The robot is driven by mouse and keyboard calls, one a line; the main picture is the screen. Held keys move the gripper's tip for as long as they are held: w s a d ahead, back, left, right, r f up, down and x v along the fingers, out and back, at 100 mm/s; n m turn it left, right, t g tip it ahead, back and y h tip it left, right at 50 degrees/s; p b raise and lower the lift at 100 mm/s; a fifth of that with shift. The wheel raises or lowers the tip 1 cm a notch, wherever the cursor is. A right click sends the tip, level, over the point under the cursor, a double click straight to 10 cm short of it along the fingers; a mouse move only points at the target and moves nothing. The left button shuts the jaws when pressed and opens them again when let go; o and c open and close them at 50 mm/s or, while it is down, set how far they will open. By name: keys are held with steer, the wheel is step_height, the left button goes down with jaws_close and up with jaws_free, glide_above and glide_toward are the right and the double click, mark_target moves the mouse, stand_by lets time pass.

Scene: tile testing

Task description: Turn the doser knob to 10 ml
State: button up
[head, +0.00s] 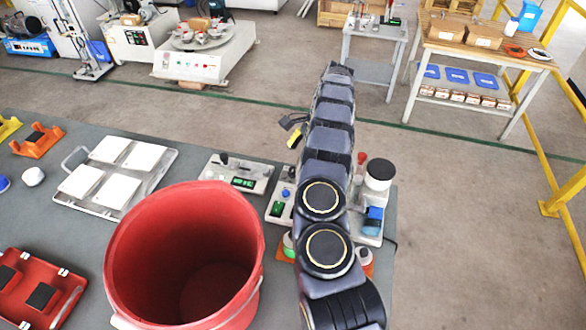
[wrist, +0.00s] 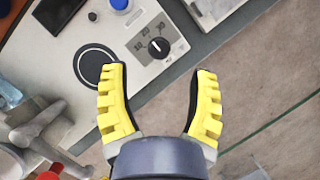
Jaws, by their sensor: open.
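The numbers are too small and turned to read surely. My gripper (wrist: 160,68) has yellow-ridged fingers spread wide. The knob shows just beyond the gap between the fingertips, and nothing is held. In the head view my gripper (head: 294,132) shows in part, dark and yellow, left of my arm. My arm covers some devices there, so I cannot tell the knob in that view.
A dark panel and ringed round plate (wrist: 97,69) lie left of the knob. A blue cap (wrist: 119,4) is above it. In the head view a red bucket (head: 190,205) stands left of my arm, with a tile tray (head: 165,160) farther left. Bottles (head: 378,172) stand right.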

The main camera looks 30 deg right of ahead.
mark_target(293, 169)
steer(key=x, duration=0.5)
steer(key=shift+a+f, duration=0.15)
steer(key=shift+f, duration=0.2)
jaws_close()
